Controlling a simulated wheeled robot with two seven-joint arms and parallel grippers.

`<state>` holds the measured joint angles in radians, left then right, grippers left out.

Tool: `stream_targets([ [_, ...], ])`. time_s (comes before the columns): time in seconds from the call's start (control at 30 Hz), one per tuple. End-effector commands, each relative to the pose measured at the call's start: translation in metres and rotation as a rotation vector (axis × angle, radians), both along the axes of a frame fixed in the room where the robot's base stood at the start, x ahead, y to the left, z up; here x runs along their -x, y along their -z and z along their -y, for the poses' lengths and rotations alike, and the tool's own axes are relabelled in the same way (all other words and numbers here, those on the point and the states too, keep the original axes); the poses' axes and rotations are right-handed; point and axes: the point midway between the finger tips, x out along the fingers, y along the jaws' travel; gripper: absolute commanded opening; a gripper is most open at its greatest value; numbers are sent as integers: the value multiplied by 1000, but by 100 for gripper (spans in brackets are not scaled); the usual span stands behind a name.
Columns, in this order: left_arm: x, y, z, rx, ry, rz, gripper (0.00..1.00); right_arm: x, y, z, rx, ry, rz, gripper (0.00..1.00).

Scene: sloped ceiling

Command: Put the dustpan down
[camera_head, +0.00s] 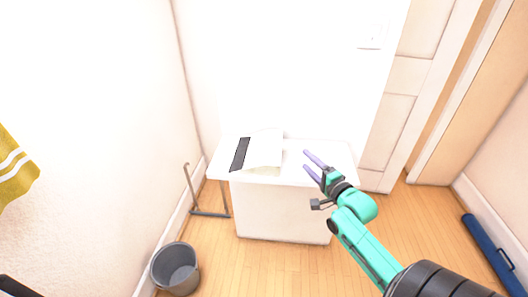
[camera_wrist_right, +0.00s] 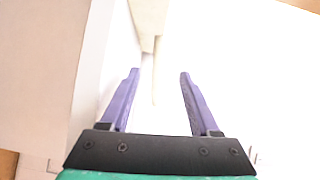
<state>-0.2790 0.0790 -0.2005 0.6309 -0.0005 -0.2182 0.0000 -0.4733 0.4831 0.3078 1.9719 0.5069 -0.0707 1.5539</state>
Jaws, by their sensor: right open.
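A cream-white, flat-sided object with a dark strip along its left edge, which looks like the dustpan (camera_head: 265,148), rests on top of the white cabinet (camera_head: 315,148). In the right wrist view, a cream piece (camera_wrist_right: 148,18) narrows towards a thin, pale handle-like part between and beyond the fingers. My right gripper (camera_head: 304,159) is open, its purple fingers to the right of the dustpan over the cabinet top. The fingers also show apart in the right wrist view (camera_wrist_right: 158,72), with nothing gripped.
A grey bin (camera_head: 175,268) stands on the wooden floor at lower left. A grey metal stand (camera_head: 210,213) is left of the cabinet. A yellow striped cloth (camera_head: 15,168) hangs at far left. A dark blue long object (camera_head: 490,255) lies by the right wall. Floor right of the cabinet is clear.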

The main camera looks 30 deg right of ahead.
Motion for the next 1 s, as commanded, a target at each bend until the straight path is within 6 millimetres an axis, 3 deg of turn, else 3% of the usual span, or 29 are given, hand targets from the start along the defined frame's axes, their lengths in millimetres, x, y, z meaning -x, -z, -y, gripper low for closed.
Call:
stream_targets([
  [0.1, 17, 3, -2, -3, 0, -26, 34, -30, 0, 2, 1, 0, 4, 62],
  [0.2, 28, 4, -3, -4, -1, -44, 34, -46, 1, 4, 1, 1, 2, 62],
  [0.37, 26, 4, -3, -5, -1, -41, 34, -65, 1, 6, 2, 1, 1, 62],
  [0.53, 24, 5, -3, -5, -1, -38, 34, -96, 3, 9, 2, 1, 2, 62],
  [0.8, 19, 5, -2, -4, -1, -30, 34, -103, 4, 9, 2, 0, 0, 62],
  [0.83, 19, 5, -2, -4, -1, -30, 34, -103, 4, 9, 2, 0, 0, 55],
  [0.97, 19, 5, -2, -3, -1, -30, 34, -103, 4, 9, 2, 0, -1, 5],
  [1.0, 19, 5, -2, -3, -1, -30, 34, -103, 4, 9, 2, 0, -1, 0],
])
